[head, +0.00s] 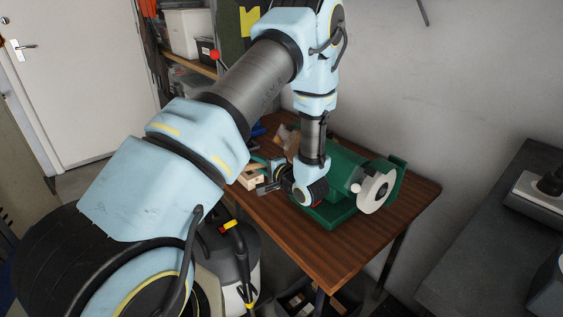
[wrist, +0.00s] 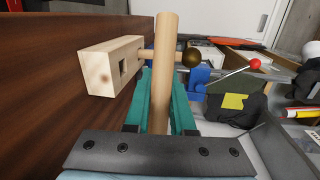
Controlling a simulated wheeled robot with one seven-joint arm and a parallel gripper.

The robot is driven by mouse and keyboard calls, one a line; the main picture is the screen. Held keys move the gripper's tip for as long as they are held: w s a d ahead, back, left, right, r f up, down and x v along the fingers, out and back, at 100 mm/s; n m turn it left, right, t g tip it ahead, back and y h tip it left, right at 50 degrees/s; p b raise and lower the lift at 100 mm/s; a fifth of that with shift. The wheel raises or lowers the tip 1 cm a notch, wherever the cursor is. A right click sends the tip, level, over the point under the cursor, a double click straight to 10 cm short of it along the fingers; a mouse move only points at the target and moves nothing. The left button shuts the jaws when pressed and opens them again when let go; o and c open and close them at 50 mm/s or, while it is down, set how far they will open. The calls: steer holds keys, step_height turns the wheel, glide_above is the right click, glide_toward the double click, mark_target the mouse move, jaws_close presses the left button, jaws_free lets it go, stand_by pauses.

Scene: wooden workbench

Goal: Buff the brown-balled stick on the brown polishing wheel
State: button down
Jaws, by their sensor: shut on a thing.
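In the wrist view my gripper (wrist: 161,100) has its two green fingers shut on a pale wooden rod (wrist: 166,45). A brown ball (wrist: 191,57) sits on a thin pale stick that passes behind this rod towards a wooden block (wrist: 112,65) with a square opening. I cannot tell whether stick and rod are joined. In the head view the block (head: 250,180) is on the bench, left of my wrist. The green polishing machine (head: 345,175) stands behind and right of my wrist. A white wheel (head: 376,192) is at its right; a brownish part (head: 287,138), perhaps the brown wheel, is partly hidden.
The wooden bench (head: 350,240) is clear at its front right. A blue object (wrist: 196,80) lies beyond the rod. A red ball on a rod (wrist: 255,63) shows farther off. A wall is behind the bench, and a dark counter (head: 500,240) stands at right.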

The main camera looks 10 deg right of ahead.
steer(key=s+a+p, duration=0.1)
steer(key=s+a, duration=0.2)
steer(key=a, duration=0.4)
steer(key=shift+s, duration=0.2)
stand_by(0.3)
steer(key=shift+a, duration=0.1)
stand_by(0.4)
